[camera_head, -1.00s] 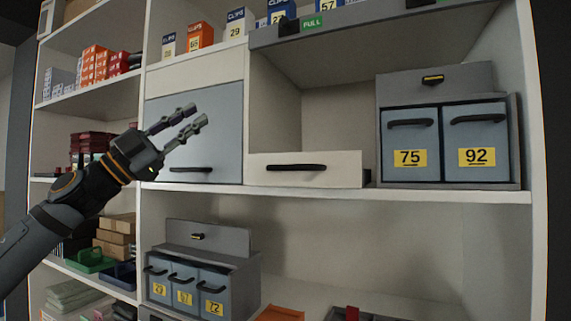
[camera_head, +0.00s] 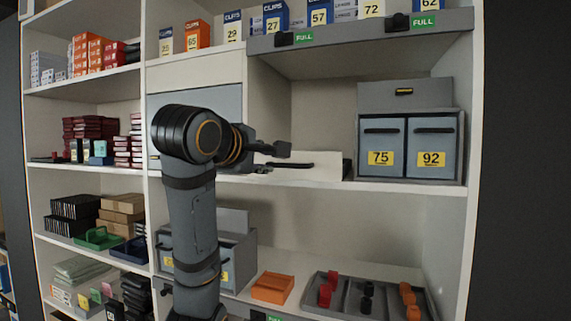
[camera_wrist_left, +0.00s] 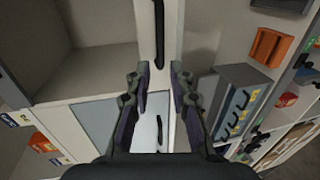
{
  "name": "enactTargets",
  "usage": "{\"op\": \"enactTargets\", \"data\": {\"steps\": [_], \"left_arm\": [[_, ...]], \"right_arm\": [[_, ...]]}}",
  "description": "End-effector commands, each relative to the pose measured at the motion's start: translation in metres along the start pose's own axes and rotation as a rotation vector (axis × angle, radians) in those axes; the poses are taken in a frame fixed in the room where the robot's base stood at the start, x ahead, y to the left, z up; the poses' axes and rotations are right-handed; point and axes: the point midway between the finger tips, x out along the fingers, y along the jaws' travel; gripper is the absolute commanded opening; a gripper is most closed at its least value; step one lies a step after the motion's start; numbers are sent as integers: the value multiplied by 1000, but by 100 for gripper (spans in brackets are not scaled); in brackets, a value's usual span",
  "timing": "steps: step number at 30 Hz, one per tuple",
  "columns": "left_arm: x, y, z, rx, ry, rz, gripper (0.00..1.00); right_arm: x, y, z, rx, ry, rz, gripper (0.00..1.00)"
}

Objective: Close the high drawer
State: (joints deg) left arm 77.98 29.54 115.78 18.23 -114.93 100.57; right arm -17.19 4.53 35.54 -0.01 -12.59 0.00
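A white drawer (camera_head: 325,167) with a long black handle sits on the middle shelf, below an open compartment. How far it is pulled out is hard to tell. My left gripper (camera_head: 276,159) is in front of its left end, with its arm rising from below. The drawer's left part is hidden behind the gripper. In the left wrist view the gripper (camera_wrist_left: 160,72) is open and empty, and the white drawer front and its black handle (camera_wrist_left: 158,35) show beyond and between the fingertips. I cannot tell whether the fingers touch it. My right gripper is not in view.
A grey organiser (camera_head: 407,95) with bins 75 and 92 stands right of the drawer. A grey-blue cabinet front (camera_head: 222,100) is behind my left arm. An orange tray (camera_head: 272,288) and a divided grey tray (camera_head: 345,295) lie on the shelf below.

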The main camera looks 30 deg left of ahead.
Motion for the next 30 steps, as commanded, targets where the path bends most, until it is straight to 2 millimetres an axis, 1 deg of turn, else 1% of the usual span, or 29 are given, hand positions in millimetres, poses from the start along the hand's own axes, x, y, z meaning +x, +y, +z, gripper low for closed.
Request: {"op": "enactTargets", "data": {"steps": [2,5,6,9,12,15,20,27,30], "left_arm": [[9,-1,0,0,0,-3,22],[28,-2,0,1,0,-5,22],[37,2,0,2,2,-7,22],[58,3,0,3,2,-6,22],[78,2,-1,3,3,-6,22],[92,2,0,3,2,-4,22],[102,0,-1,3,2,-2,22],[103,-1,-1,3,3,0,22],[103,-1,-1,3,3,0,8]], "right_arm": [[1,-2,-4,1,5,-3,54],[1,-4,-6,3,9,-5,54],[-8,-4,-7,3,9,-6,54],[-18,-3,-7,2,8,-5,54],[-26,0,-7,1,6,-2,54],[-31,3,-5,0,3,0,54],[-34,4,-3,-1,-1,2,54],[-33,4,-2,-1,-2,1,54],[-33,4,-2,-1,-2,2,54]]}}
